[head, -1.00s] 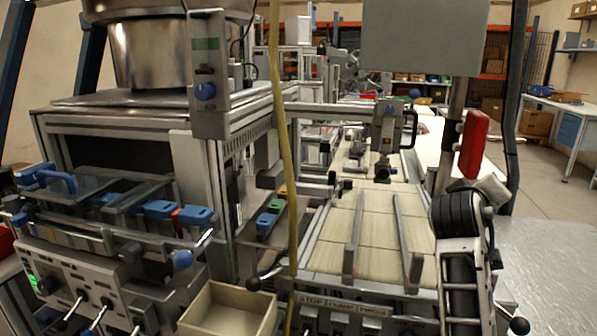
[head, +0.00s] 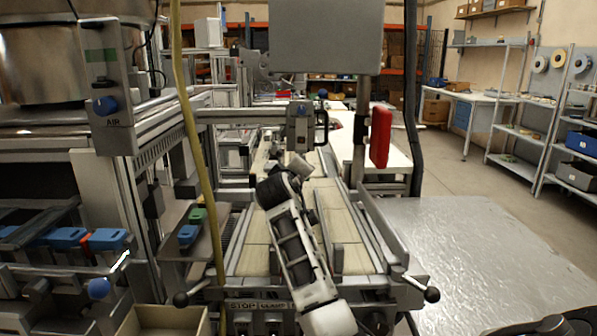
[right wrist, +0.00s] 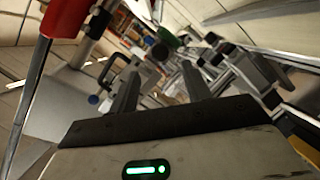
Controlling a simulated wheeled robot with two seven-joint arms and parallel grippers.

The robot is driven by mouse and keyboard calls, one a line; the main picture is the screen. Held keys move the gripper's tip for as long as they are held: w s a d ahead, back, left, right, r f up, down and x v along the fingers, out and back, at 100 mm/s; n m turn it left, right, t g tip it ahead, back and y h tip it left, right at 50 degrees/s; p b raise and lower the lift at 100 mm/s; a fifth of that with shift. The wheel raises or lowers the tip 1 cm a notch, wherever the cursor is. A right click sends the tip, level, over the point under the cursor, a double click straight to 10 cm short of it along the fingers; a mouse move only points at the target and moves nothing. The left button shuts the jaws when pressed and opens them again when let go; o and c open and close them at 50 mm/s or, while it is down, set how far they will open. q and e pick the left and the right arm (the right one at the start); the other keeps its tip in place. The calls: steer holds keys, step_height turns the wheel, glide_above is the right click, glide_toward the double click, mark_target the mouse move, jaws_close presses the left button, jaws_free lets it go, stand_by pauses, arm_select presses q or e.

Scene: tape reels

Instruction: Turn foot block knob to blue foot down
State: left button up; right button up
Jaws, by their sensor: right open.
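The grey block (head: 301,122) on the crossbar over the conveyor looks like the foot block; it has a black handle on its right side. A small blue ball (head: 322,93) shows just above and behind it. My right gripper (right wrist: 160,70) is open and empty, fingers pointing forward. In the head view it (head: 298,165) is just below the block, apart from it as far as I can tell. In the right wrist view, a green round end (right wrist: 167,38) shows beyond the fingertips. My left gripper is out of view.
A red handle (head: 380,137) hangs on the post to the right. A yellow hose (head: 185,110) hangs at the left. An air box with a blue knob (head: 105,105) stands farther left. The conveyor (head: 255,245) lies under my arm. A bare metal table (head: 480,250) is at right.

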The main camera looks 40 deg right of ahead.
steer(key=x, duration=0.6)
steer(key=shift+w, duration=0.15)
steer(key=shift+d+f, duration=0.1)
steer(key=shift+d, duration=0.05)
steer(key=c, duration=1)
